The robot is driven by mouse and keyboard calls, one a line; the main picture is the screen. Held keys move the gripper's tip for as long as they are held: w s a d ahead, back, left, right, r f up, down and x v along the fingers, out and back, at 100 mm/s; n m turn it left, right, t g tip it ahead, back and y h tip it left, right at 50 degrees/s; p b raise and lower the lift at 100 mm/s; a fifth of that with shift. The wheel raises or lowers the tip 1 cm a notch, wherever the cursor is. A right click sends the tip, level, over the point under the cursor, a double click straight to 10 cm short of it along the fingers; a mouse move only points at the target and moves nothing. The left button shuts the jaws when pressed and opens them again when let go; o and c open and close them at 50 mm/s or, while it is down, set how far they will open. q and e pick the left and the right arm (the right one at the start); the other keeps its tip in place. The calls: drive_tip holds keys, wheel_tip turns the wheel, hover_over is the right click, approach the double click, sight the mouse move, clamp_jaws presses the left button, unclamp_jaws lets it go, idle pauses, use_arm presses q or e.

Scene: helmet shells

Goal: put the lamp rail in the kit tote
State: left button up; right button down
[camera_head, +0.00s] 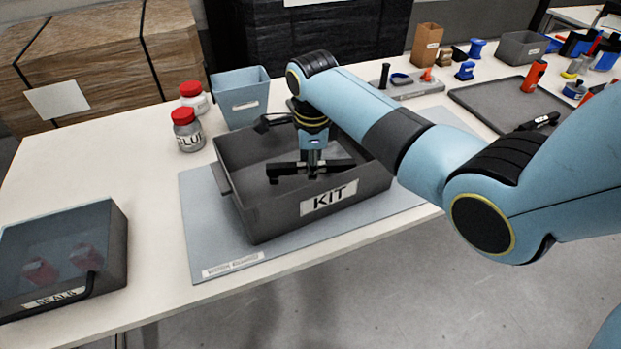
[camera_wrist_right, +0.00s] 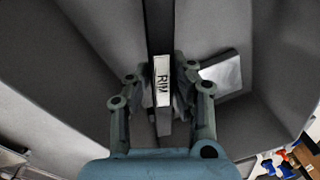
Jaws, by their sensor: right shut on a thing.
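The kit tote (camera_head: 262,222) is a dark grey open box with a white KIT label on its front wall. It stands on a light blue-grey mat. My right gripper (camera_head: 313,168) points down into the tote's opening, shut on a long dark bar (camera_head: 341,164). The bar lies roughly level across the opening; I cannot tell whether it touches the floor. In the right wrist view the bar (camera_wrist_right: 160,30) runs between the fingers (camera_wrist_right: 160,110) and carries a white label reading RIM, possibly partly covered. The name lamp rail is not readable. My left gripper is not in view.
A blue-grey bin (camera_head: 242,100) and two red-capped jars (camera_head: 187,130) stand behind the tote. A lidded SEALS box (camera_head: 62,255) is at the front left. A dark tray (camera_head: 485,100) and small parts lie to the right. The table between the SEALS box and mat (camera_head: 205,250) is clear.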

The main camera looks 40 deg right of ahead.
wheel_tip(320, 180, down, 4)
drive_tip(key=shift+f, duration=0.1)
drive_tip(key=c, duration=1.2)
unclamp_jaws()
drive_tip(key=r, duration=0.8)
drive_tip(key=s+r+p, duration=0.1)
drive_tip(key=r, duration=0.3)
drive_tip(key=shift+a, duration=0.3)
